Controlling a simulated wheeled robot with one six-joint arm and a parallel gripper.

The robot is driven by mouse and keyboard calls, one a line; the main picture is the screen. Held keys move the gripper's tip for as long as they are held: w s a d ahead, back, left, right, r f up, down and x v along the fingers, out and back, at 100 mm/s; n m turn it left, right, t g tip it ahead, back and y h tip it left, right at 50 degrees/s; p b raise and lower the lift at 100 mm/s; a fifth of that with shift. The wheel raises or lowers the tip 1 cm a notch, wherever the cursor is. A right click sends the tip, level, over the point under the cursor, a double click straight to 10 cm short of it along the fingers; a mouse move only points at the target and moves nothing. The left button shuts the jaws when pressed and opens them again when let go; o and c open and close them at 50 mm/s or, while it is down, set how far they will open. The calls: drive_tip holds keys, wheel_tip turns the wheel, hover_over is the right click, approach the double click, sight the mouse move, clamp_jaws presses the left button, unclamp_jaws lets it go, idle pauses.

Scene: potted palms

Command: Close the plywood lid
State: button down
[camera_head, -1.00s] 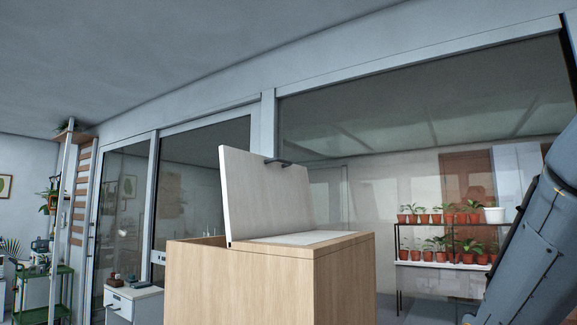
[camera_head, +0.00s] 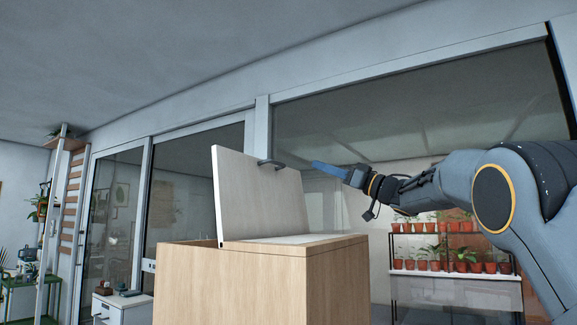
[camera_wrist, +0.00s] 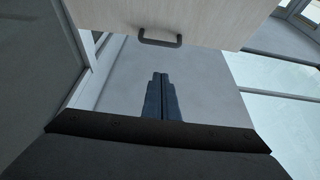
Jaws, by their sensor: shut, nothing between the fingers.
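The plywood lid (camera_head: 258,197) stands raised and tilted on top of the light wooden box (camera_head: 265,285). A dark handle (camera_head: 271,163) is fixed near the lid's upper edge. My gripper (camera_head: 314,164) is at the lid's right, level with the handle and apart from it. In the wrist view my gripper (camera_wrist: 158,75) is shut and empty, its blue fingers together. The lid (camera_wrist: 210,18) and its handle (camera_wrist: 160,39) show beyond the fingertips there. The inside of the box is mostly hidden.
A shelf (camera_head: 455,275) with several potted plants stands behind at the right. A white cabinet (camera_head: 122,308) and a green cart (camera_head: 35,281) are at the left. Large glass panels run behind the box. The air above the box's right part is free.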

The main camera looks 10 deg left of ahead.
drive_tip(key=a+f+p+x, duration=0.1)
drive_tip(key=p+x, duration=0.5)
drive_tip(key=x, duration=0.6)
drive_tip(key=shift+w+f, duration=0.25)
drive_tip(key=shift+f, duration=0.45)
drive_tip(key=shift+a, duration=0.15)
